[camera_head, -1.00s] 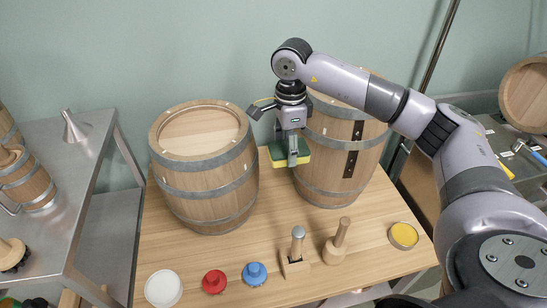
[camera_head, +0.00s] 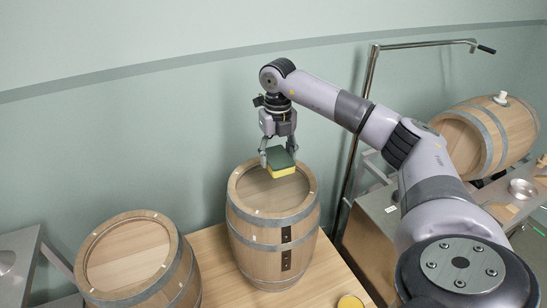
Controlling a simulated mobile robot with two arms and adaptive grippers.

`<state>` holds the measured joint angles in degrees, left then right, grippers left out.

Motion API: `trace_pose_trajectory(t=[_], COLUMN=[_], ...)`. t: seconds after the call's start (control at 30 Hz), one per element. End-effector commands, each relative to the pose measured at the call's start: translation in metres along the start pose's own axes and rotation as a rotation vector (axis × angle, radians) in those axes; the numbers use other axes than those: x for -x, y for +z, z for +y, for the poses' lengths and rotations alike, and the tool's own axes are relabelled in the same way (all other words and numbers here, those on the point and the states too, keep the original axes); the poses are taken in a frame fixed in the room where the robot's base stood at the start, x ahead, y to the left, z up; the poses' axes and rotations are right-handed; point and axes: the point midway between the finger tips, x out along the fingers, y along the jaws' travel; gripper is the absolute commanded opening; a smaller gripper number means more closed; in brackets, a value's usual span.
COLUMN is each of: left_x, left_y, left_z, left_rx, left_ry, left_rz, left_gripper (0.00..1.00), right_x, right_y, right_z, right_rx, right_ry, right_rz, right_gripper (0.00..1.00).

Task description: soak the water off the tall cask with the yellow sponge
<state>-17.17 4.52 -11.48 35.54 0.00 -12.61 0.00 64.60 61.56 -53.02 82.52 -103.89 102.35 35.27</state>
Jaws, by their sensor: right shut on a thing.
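The yellow sponge (camera_head: 282,172), with a green top layer, is between the fingers of my right gripper (camera_head: 279,157). The gripper is shut on it and points down. The sponge is over the far part of the round head of a wooden cask (camera_head: 262,235), which has steel hoops and a dark slotted strip on its side. I cannot tell whether the sponge touches the head. This cask stands upright and looks like the tall one. No water is clearly visible on its head. My left gripper is not in view.
A second upright cask (camera_head: 130,256) stands at the left. A cask (camera_head: 487,135) lies on its side on a steel bench at the right. A steel pole (camera_head: 352,145) rises behind my right arm. A round yellow tin (camera_head: 350,303) shows at the bottom edge.

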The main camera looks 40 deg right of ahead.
Motion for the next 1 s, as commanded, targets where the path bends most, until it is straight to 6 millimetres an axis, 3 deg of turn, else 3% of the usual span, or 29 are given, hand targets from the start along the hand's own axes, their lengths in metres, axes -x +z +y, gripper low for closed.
trace_pose_trajectory(t=[0.47,1.0], left_x=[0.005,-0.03], left_y=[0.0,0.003], left_z=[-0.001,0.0], left_rx=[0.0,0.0], left_ry=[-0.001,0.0], left_rz=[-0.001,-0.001], left_gripper=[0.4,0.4], right_x=[0.002,-0.056], right_y=[0.002,0.002], right_z=[0.0,0.0], right_rx=[-0.003,-0.001], right_ry=[0.0,0.0], right_rz=[0.001,0.003], right_gripper=[0.31,0.31])
